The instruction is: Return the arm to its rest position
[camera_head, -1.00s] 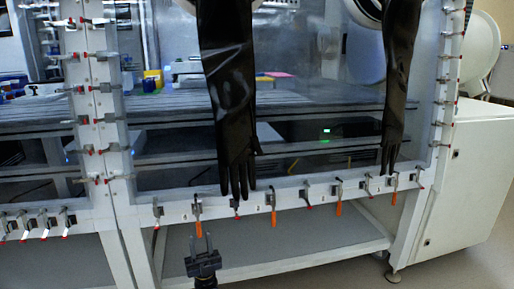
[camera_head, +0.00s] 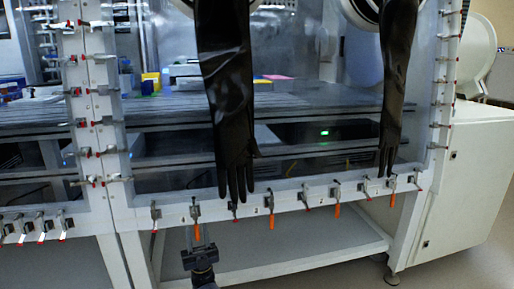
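My gripper (camera_head: 198,236) shows at the lower middle-left of the head view, in front of the glovebox's lower edge. Its two dark fingers point up and stand apart, with a gap between them. An orange-handled clamp (camera_head: 196,222) shows just above and behind the fingertips. I cannot tell whether the fingers touch it. I see nothing held between the fingers. Part of my arm below the gripper runs off the bottom of the picture.
Two long black gloves hang in front of the glovebox window, a left one (camera_head: 232,110) and a right one (camera_head: 394,90). Several clamps line the white frame (camera_head: 330,184). A lower shelf (camera_head: 300,242) is behind my gripper. A white cabinet (camera_head: 470,180) stands at right.

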